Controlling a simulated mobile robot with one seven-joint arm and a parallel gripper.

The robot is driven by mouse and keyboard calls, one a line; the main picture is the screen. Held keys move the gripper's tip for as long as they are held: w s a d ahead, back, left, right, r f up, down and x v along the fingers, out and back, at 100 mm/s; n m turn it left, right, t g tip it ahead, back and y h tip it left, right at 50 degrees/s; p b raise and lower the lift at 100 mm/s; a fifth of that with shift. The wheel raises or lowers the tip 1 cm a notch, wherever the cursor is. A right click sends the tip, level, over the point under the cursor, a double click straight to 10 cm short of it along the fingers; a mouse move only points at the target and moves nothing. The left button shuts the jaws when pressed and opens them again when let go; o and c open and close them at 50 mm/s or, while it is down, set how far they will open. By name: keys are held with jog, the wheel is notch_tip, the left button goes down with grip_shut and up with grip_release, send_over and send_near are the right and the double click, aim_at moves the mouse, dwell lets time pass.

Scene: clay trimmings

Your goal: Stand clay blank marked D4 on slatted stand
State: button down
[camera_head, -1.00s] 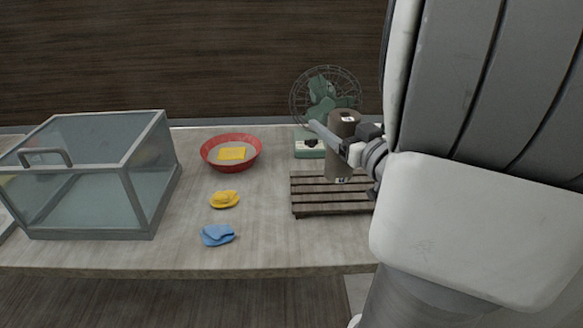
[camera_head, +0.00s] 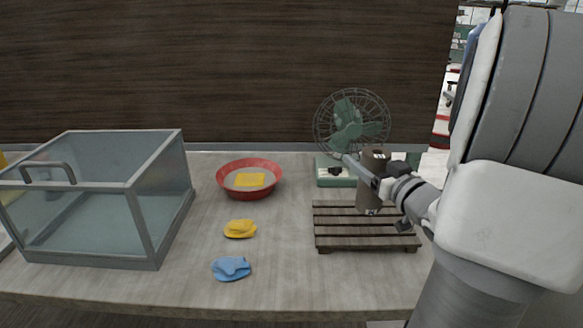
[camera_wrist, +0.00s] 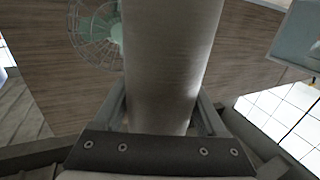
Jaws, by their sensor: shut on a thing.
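The clay blank (camera_head: 372,164) is a brown-grey cylinder with small pale labels near its top and bottom, too small to read. My gripper (camera_head: 374,184) is shut on its side and holds it roughly upright. In the wrist view the blank (camera_wrist: 172,60) fills the middle between the jaws. The dark slatted stand (camera_head: 345,243) lies on the table. The blank's lower end shows against the stand's rear slats; I cannot tell if it touches them. My gripper and arm hide part of the blank and the stand's right side.
A green fan (camera_head: 350,124) stands just behind the stand. A red bowl (camera_head: 226,188) with a yellow item sits left of it. Yellow (camera_head: 240,229) and blue (camera_head: 231,268) cloths lie left of the stand. A glass case (camera_head: 165,222) fills the table's left.

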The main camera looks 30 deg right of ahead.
notch_tip(320, 180, down, 5)
jog(key=w+d+b, duration=0.1)
jog(key=w+b, duration=0.1)
jog(key=shift+w+d+f, duration=0.15)
jog(key=shift+w+f, duration=0.05)
jog(key=shift+f, duration=0.1)
jog(key=shift+f+b, duration=0.15)
jog(key=shift+b, duration=0.2)
grip_release()
jog(key=s+a+p, duration=0.1)
jog(key=s+p, duration=0.1)
jog(key=s, duration=1)
jog(key=shift+a, duration=0.2)
